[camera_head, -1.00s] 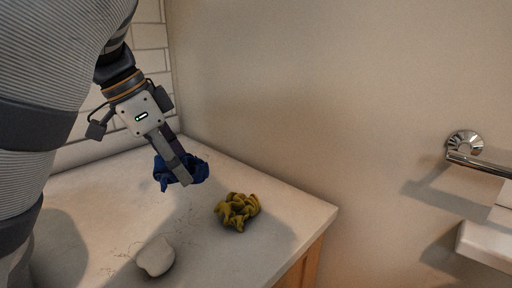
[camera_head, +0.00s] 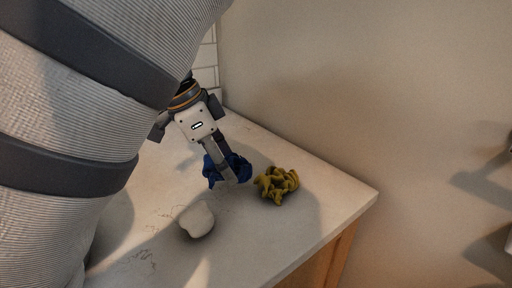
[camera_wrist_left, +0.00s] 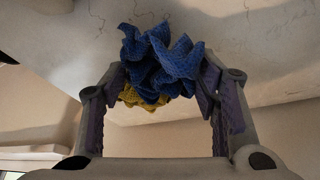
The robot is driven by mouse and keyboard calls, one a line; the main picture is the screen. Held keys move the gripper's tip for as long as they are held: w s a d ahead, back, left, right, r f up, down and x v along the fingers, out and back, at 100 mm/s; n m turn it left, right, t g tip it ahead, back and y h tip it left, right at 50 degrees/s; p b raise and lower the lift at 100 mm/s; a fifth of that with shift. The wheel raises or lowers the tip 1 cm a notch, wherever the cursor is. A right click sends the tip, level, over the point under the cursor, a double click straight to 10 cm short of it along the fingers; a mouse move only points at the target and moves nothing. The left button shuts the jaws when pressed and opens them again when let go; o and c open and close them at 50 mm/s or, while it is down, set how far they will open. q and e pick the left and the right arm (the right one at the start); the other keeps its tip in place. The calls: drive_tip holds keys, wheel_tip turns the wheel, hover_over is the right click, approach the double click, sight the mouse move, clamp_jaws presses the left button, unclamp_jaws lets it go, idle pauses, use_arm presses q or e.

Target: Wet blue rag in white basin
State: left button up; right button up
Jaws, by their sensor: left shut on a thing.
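The crumpled blue rag (camera_head: 240,168) is in my left gripper (camera_head: 227,176) in the head view, over the light countertop. In the left wrist view the rag (camera_wrist_left: 160,62) sits between the fingertips of the left gripper (camera_wrist_left: 160,88), which is shut on it. I cannot tell for certain whether the rag touches the counter. No white basin shows in these frames. My right gripper is not in view.
A crumpled yellow rag (camera_head: 276,185) lies on the countertop (camera_head: 275,232) just right of the blue rag. A white rounded lump (camera_head: 197,219) lies nearer the front. A beige wall (camera_head: 370,90) rises behind the counter's right edge.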

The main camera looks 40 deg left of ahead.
sight(232, 160)
use_arm(q)
drive_tip(key=shift+f, duration=1.5)
drive_tip(key=o, duration=0.4)
drive_tip(key=shift+r, duration=0.25)
drive_tip(key=c, duration=0.5)
drive_tip(key=shift+r, duration=3.5)
